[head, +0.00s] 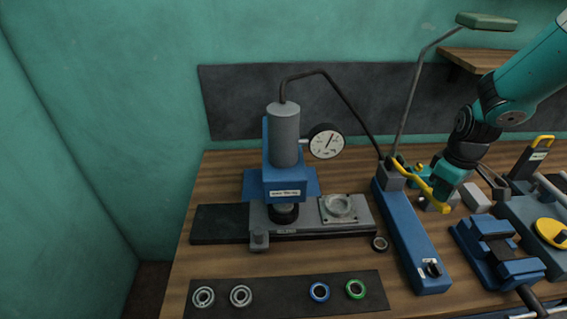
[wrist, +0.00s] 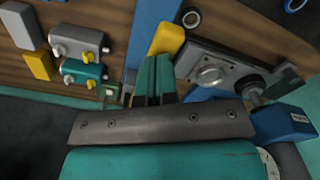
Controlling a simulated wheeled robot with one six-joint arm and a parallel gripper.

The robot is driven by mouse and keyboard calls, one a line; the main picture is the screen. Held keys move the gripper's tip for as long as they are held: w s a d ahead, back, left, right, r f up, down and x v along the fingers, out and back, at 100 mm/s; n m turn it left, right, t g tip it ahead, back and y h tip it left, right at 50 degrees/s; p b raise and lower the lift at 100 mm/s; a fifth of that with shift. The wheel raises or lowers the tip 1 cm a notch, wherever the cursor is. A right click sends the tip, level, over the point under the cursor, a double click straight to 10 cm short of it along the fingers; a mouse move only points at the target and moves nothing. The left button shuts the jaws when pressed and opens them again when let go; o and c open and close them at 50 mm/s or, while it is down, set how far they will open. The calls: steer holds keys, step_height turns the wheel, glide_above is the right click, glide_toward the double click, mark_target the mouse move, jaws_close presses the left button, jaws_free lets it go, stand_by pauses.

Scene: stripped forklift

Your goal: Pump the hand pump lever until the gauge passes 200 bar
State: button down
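The yellow lever end (wrist: 167,39) also shows in the wrist view just beyond my fingertips. My gripper (head: 438,198) is at the lever's front end; its teal fingers (wrist: 156,72) are close together, with no yellow visible between them. They look shut, with tips touching or very near the lever; exact contact is hidden. The round gauge (head: 327,141) sits beside the press cylinder (head: 285,134). Its needle points up and slightly right; the numbers are too small to read.
A hose (head: 345,97) runs from cylinder to pump. A thin-armed lamp (head: 486,21) rises behind the lever. A blue vise (head: 490,250) stands right of the pump. A dark mat (head: 270,297) with several rings lies in front. Small valve blocks (wrist: 80,72) are near my fingers.

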mark_target(435, 207)
step_height(435, 207, down, 5)
steer(key=b, duration=0.3)
steer(key=shift+f, duration=0.1)
step_height(435, 207, up, 13)
steer(key=p, duration=0.9)
steer(key=shift+f+p, duration=0.2)
steer(key=shift+p, duration=0.15)
steer(key=shift+w, duration=0.1)
steer(key=s+a+r+y+b, duration=0.1)
steer(key=s+a+b, duration=0.35)
steer(key=a, duration=0.35)
steer(key=s+a+r+y+b, duration=0.1)
steer(key=s+a+b, duration=0.3)
steer(key=a+b, duration=0.25)
steer(key=s+a+y+b, duration=0.2)
steer(key=s+a+b, duration=0.2)
steer(key=s+a, duration=0.4)
steer(key=s, duration=0.6)
steer(key=shift+r+n+b, duration=0.15)
steer(key=shift+n+b, duration=0.15)
steer(key=shift+d, duration=0.1)
